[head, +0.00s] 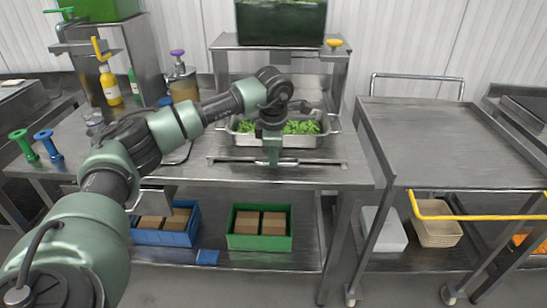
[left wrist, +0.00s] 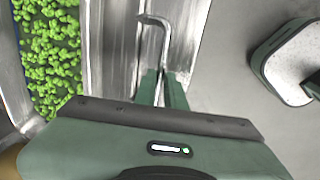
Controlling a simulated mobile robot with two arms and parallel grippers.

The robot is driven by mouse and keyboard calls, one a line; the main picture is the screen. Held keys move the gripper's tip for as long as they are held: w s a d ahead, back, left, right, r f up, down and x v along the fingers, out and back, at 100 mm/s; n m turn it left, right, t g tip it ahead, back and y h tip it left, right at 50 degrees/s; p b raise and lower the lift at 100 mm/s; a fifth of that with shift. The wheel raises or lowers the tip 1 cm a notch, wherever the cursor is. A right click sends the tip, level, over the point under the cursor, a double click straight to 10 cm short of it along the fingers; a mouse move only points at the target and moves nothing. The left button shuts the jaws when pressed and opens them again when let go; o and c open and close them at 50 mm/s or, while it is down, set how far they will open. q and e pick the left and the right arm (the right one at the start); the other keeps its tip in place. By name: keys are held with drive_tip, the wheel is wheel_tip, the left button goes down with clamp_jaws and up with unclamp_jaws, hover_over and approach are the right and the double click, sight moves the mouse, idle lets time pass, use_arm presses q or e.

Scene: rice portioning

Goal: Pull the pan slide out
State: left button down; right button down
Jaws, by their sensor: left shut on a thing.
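A metal pan (head: 302,141) of green vegetables sits on the steel table below the raised shelf. The pan slide (head: 318,161) is a low metal strip along the pan's front side. My left gripper (head: 273,160) reaches down at the middle of this front edge. In the left wrist view my left gripper (left wrist: 164,88) is shut on the thin bent metal handle of the pan slide (left wrist: 163,40). The pan's wall and vegetables lie to the left there. The gripped part is partly hidden by the fingers. My right gripper is not in view.
A steel cart (head: 440,140) stands to the right, past a gap. A dark green bin (head: 282,25) is on the raised shelf. Bottles and a blue-handled tool (head: 48,146) are at the left. Blue (head: 170,238) and green crates (head: 259,243) stand on the lower shelf.

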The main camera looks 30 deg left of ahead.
use_arm(q)
drive_tip(key=shift+r, duration=0.1)
drive_tip(key=c, duration=1.5)
unclamp_jaws()
drive_tip(key=r, duration=0.5)
drive_tip(key=s+d+r+b, duration=0.1)
drive_tip(key=r, duration=0.1)
drive_tip(key=shift+s+r, duration=0.1)
drive_tip(key=shift+r, duration=0.25)
drive_tip(key=shift+f, duration=0.1)
